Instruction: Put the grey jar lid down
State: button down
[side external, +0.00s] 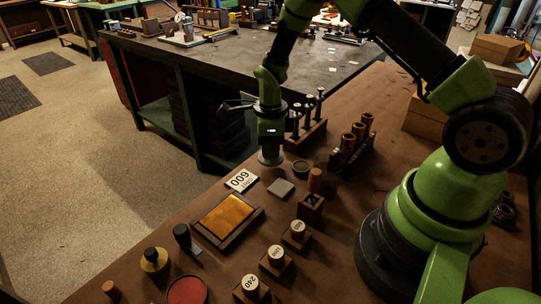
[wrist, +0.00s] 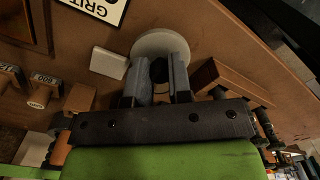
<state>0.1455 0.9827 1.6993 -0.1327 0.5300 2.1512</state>
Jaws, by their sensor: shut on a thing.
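My gripper (side external: 270,147) points down over the brown bench near its far-left edge. It is shut on the grey jar lid (side external: 271,158), a round pale disc held flat below the fingers. In the wrist view the two grey fingers of my gripper (wrist: 160,72) close on a dark part at the lid's middle, and the lid's pale rim (wrist: 160,38) shows beyond them. I cannot tell whether the lid touches the bench.
A grit sign (side external: 241,180) and a grey square block (side external: 281,188) lie in front. A rack of upright tools (side external: 308,130) stands close behind right, with a second rack (side external: 352,148) beyond it. An orange-topped tray (side external: 228,218) and several labelled wooden pegs stand nearer the camera.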

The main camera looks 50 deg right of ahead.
jog(key=shift+f, duration=1.35)
jog(key=shift+f, duration=0.2)
jog(key=c, duration=1)
grip_release()
jog(key=shift+c, duration=0.2)
jog(key=shift+r, duration=0.1)
notch_tip(320, 180, up, 12)
jog(key=shift+f, duration=0.1)
jog(key=s+a+r+n+t, duration=0.25)
jog(key=r+n, duration=0.35)
jog(key=r, duration=0.3)
jog(key=s+a+r+n+t+y, duration=0.1)
jog(key=s+r+n, duration=0.3)
jog(key=s+n, duration=0.4)
jog(key=s+a+r+n+t+y, duration=0.1)
jog(key=s+a+r+n+t, duration=0.2)
jog(key=s+n, duration=0.5)
notch_tip(320, 180, up, 3)
jog(key=shift+s+a+f+n+t, duration=0.2)
jog(key=shift+s+a+n+t, duration=0.3)
jog(key=shift+n, duration=0.4)
